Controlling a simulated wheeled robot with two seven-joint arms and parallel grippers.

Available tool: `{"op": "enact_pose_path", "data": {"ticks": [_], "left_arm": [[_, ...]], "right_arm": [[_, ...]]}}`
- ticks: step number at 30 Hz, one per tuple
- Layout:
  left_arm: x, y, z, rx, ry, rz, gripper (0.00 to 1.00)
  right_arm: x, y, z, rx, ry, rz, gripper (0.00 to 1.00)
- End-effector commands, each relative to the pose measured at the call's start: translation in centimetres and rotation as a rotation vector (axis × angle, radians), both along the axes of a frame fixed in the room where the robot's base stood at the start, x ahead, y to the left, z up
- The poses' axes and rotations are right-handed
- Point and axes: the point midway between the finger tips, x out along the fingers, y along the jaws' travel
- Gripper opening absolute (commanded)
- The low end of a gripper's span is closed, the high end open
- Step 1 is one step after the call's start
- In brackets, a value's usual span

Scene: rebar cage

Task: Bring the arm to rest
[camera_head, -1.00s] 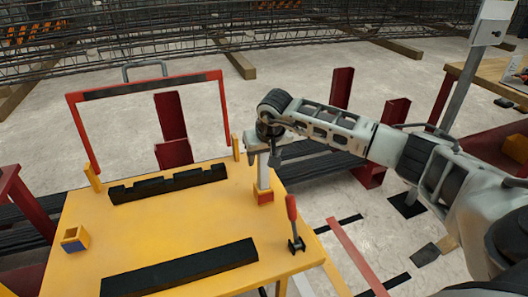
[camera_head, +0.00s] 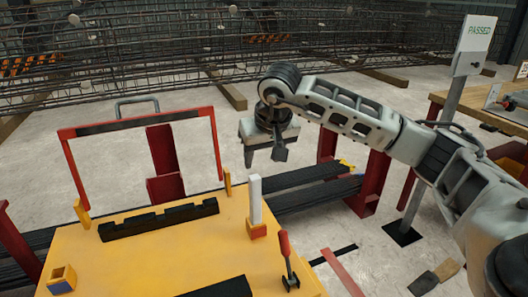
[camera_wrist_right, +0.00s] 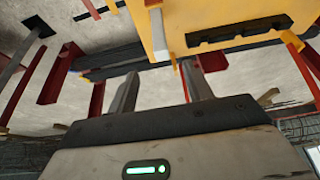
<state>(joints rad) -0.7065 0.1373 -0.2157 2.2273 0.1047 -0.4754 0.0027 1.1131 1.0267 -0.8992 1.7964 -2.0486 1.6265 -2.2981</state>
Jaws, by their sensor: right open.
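My right gripper (camera_head: 264,156) is open and empty, raised above the far right edge of the yellow table in the head view. Its two fingers also show apart in the right wrist view (camera_wrist_right: 160,90), with nothing between them. A white upright block on a red and orange base (camera_head: 256,210) stands on the table below and slightly left of the gripper, apart from it. My left gripper is not in view.
The yellow table (camera_head: 130,255) carries a black notched bar (camera_head: 160,219), a red-handled clamp (camera_head: 287,262) and a small yellow and blue box (camera_head: 62,280). A red frame (camera_head: 66,165) stands behind it.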

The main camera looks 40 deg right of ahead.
Motion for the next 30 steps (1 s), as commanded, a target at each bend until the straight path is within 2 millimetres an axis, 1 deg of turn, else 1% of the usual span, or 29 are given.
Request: {"op": "enact_pose_path", "data": {"ticks": [2, 6, 20, 22, 23, 26, 29, 30], "left_arm": [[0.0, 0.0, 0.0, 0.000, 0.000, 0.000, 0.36], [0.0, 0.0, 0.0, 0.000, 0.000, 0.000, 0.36], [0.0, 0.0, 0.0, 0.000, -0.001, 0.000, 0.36], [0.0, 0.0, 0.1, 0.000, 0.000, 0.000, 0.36], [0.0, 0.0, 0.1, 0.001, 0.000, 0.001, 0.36], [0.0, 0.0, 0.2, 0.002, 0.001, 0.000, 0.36], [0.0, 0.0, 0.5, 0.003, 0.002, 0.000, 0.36], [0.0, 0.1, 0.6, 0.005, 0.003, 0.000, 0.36]], "right_arm": [[-0.2, 0.0, 0.5, -0.001, -0.001, 0.000, 0.51], [-0.4, 0.0, 0.8, -0.001, 0.000, -0.001, 0.51], [-0.3, 0.1, 0.7, 0.000, 0.000, 0.000, 0.51], [-0.4, 0.5, 0.5, 0.016, 0.003, 0.002, 0.51], [-0.4, 1.0, 0.2, 0.034, 0.006, 0.003, 0.51], [-0.8, 4.1, -1.4, 0.158, 0.032, 0.002, 0.51], [-2.1, 9.9, -3.7, 0.401, 0.100, -0.023, 0.51], [-3.0, 12.7, -4.4, 0.525, 0.145, -0.051, 0.51]]}}
